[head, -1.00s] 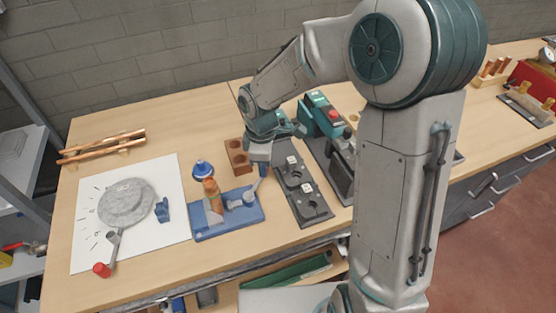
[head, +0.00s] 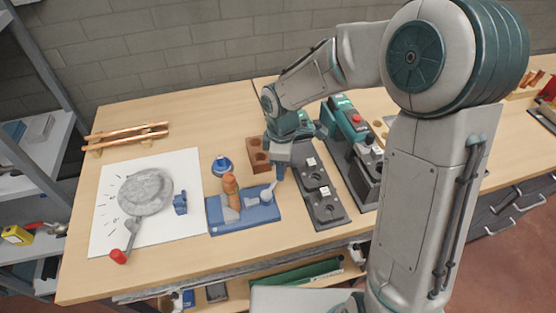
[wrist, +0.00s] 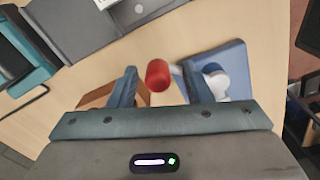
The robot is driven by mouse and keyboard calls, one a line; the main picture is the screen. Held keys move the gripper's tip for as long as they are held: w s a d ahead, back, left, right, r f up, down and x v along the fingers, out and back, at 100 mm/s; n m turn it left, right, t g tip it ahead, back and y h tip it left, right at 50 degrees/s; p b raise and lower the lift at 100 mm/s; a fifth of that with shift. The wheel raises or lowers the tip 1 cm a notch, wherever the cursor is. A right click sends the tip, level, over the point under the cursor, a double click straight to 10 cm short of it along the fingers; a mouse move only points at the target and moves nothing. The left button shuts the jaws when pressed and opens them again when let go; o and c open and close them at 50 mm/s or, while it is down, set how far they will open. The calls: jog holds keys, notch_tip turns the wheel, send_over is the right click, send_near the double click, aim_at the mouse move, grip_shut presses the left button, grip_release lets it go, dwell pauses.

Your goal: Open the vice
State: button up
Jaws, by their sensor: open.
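The vice has a blue base (head: 262,216) and grey jaws, with an upright copper-coloured cylinder (head: 230,185) between them. A grey lever rises at its right end. My gripper (head: 281,170) is above the vice's right end, pointing down. In the wrist view my gripper (wrist: 161,80) is open, its two fingers spread. The blue base (wrist: 232,65) lies beyond the right finger. The knob is hidden by my gripper in the head view.
A brown block with holes (head: 258,155) stands behind the vice. Dark fixture plates (head: 325,208) and a teal machine (head: 350,125) are to its right. Copper pipes rest at back left.

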notch_tip(320, 180, up, 14)
dwell(0.5)
jog(key=shift+f, duration=0.1)
jog(key=s+d+f+m+t, duration=0.1)
jog(key=s+d+m+t, duration=0.2)
jog(key=s+d+m, duration=1.2)
jog(key=shift+s+d+m, duration=0.35)
jog(key=shift+d+m, duration=0.45)
jog(key=shift+m, duration=0.4)
